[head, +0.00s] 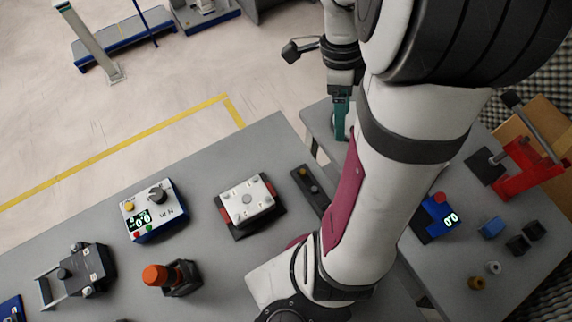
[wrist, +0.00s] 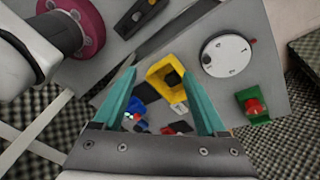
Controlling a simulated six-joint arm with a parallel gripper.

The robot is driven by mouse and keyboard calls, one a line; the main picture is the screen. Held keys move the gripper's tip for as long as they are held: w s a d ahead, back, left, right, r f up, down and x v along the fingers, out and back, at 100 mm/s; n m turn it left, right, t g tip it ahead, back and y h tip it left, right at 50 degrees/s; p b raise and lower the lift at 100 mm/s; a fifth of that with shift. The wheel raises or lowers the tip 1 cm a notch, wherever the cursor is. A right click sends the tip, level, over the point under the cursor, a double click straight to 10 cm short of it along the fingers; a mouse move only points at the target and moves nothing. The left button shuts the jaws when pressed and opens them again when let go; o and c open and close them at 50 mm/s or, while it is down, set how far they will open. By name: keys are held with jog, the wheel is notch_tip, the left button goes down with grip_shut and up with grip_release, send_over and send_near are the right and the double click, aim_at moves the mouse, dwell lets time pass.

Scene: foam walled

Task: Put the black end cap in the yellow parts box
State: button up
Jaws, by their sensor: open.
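The yellow parts box (wrist: 154,84) shows in the wrist view, between and beyond my fingertips. A small black piece (wrist: 173,79) appears inside it or at its lower right wall; it may be the black end cap, but I cannot tell. My gripper (wrist: 160,73) is open, with its two teal fingers apart and nothing visible between the tips. In the head view my gripper (head: 340,128) hangs over the far table beside my arm. The yellow box is not visible in the head view.
A white round dial (wrist: 228,54) and a red button on a green base (wrist: 253,106) stand right of the box. Small blue, red and dark parts (wrist: 180,127) lie nearer. In the head view, black blocks (head: 518,244) and a blue meter (head: 436,218) are at right.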

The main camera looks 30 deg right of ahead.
jog(key=s+a+r+n+t+y, duration=0.1)
jog(key=s+a+n, duration=0.3)
jog(key=a+n, duration=0.6)
jog(key=s+a+r+n+t+y, duration=0.1)
jog(key=s+a+n, duration=0.3)
jog(key=a+n, duration=0.6)
jog(key=shift+s+a+r+n+t, duration=0.15)
jog(key=shift+a+r+n+t, duration=0.25)
jog(key=shift+r+n, duration=0.45)
